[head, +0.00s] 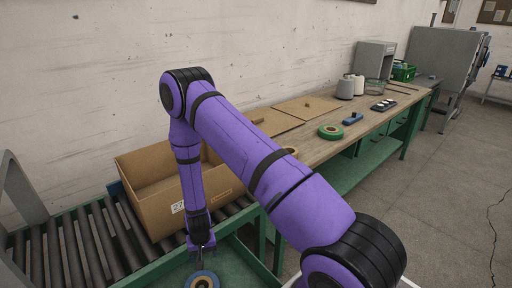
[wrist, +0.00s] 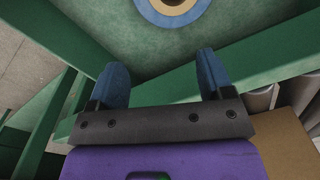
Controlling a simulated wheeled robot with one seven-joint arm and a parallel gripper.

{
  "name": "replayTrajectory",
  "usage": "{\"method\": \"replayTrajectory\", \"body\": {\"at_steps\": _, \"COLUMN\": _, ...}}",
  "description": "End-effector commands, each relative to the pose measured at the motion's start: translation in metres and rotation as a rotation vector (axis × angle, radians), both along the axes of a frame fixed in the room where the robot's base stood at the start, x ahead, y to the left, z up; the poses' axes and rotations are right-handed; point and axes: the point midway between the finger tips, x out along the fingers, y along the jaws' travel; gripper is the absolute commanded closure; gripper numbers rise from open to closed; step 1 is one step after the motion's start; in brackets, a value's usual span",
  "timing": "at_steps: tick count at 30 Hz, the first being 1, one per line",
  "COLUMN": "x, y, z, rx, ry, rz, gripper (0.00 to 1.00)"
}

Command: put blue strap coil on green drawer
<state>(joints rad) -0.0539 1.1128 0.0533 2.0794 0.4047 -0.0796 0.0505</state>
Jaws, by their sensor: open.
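The blue strap coil (head: 190,280) is a flat blue ring with a tan core. It lies on a green surface (head: 236,262) at the bottom edge of the head view, partly cut off. It also shows at the top of the wrist view (wrist: 149,17), cut off by the edge. My gripper (head: 203,262) points down above the coil. In the wrist view my gripper (wrist: 162,62) has its two blue fingers apart with nothing between them. The coil lies beyond the fingertips. I cannot tell whether this green surface is the green drawer.
A cardboard box (head: 158,205) stands on the roller conveyor (head: 65,250) at left. Green bars (head: 262,240) edge the green surface. A wooden bench (head: 318,150) runs back right, carrying a green coil (head: 330,131), grey cones and a green crate (head: 403,72). The floor at right is clear.

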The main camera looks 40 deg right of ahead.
Motion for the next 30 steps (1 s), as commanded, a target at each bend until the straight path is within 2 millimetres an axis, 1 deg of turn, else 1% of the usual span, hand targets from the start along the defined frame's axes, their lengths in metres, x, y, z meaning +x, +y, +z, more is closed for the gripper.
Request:
{"method": "replayTrajectory", "body": {"at_steps": 1, "x": 0.011, "y": 0.000, "z": 0.022, "rx": 0.007, "ry": -0.020, "rz": 0.008, "gripper": 0.26}}
{"method": "replayTrajectory", "body": {"at_steps": 5, "x": 0.029, "y": 0.001, "z": 0.079, "rx": 0.027, "ry": -0.054, "rz": 0.037, "gripper": 0.26}}
{"method": "replayTrajectory", "body": {"at_steps": 6, "x": 0.032, "y": 0.002, "z": 0.097, "rx": 0.033, "ry": -0.063, "rz": 0.045, "gripper": 0.26}}
{"method": "replayTrajectory", "body": {"at_steps": 8, "x": 0.037, "y": 0.002, "z": 0.123, "rx": 0.039, "ry": -0.077, "rz": 0.058, "gripper": 0.26}}
{"method": "replayTrajectory", "body": {"at_steps": 9, "x": 0.040, "y": 0.001, "z": 0.141, "rx": 0.044, "ry": -0.088, "rz": 0.068, "gripper": 0.26}}
{"method": "replayTrajectory", "body": {"at_steps": 11, "x": 0.042, "y": 0.001, "z": 0.167, "rx": 0.049, "ry": -0.102, "rz": 0.082, "gripper": 0.26}}
{"method": "replayTrajectory", "body": {"at_steps": 12, "x": 0.043, "y": 0.001, "z": 0.184, "rx": 0.052, "ry": -0.113, "rz": 0.091, "gripper": 0.26}}
{"method": "replayTrajectory", "body": {"at_steps": 14, "x": 0.043, "y": 0.000, "z": 0.210, "rx": 0.056, "ry": -0.127, "rz": 0.106, "gripper": 0.26}}
{"method": "replayTrajectory", "body": {"at_steps": 15, "x": 0.042, "y": 0.000, "z": 0.227, "rx": 0.058, "ry": -0.136, "rz": 0.115, "gripper": 0.26}}
{"method": "replayTrajectory", "body": {"at_steps": 17, "x": 0.040, "y": -0.001, "z": 0.252, "rx": 0.060, "ry": -0.151, "rz": 0.130, "gripper": 0.26}}
{"method": "replayTrajectory", "body": {"at_steps": 18, "x": 0.038, "y": -0.002, "z": 0.268, "rx": 0.061, "ry": -0.160, "rz": 0.139, "gripper": 0.26}}
{"method": "replayTrajectory", "body": {"at_steps": 22, "x": 0.027, "y": -0.004, "z": 0.319, "rx": 0.062, "ry": -0.191, "rz": 0.170, "gripper": 0.26}}
{"method": "replayTrajectory", "body": {"at_steps": 24, "x": 0.019, "y": -0.006, "z": 0.346, "rx": 0.060, "ry": -0.207, "rz": 0.186, "gripper": 0.26}}
{"method": "replayTrajectory", "body": {"at_steps": 26, "x": 0.011, "y": -0.008, "z": 0.367, "rx": 0.058, "ry": -0.221, "rz": 0.199, "gripper": 0.26}}
{"method": "replayTrajectory", "body": {"at_steps": 27, "x": 0.005, "y": -0.009, "z": 0.381, "rx": 0.055, "ry": -0.230, "rz": 0.208, "gripper": 0.26}}
{"method": "replayTrajectory", "body": {"at_steps": 30, "x": -0.012, "y": -0.012, "z": 0.415, "rx": 0.050, "ry": -0.252, "rz": 0.230, "gripper": 0.26}}
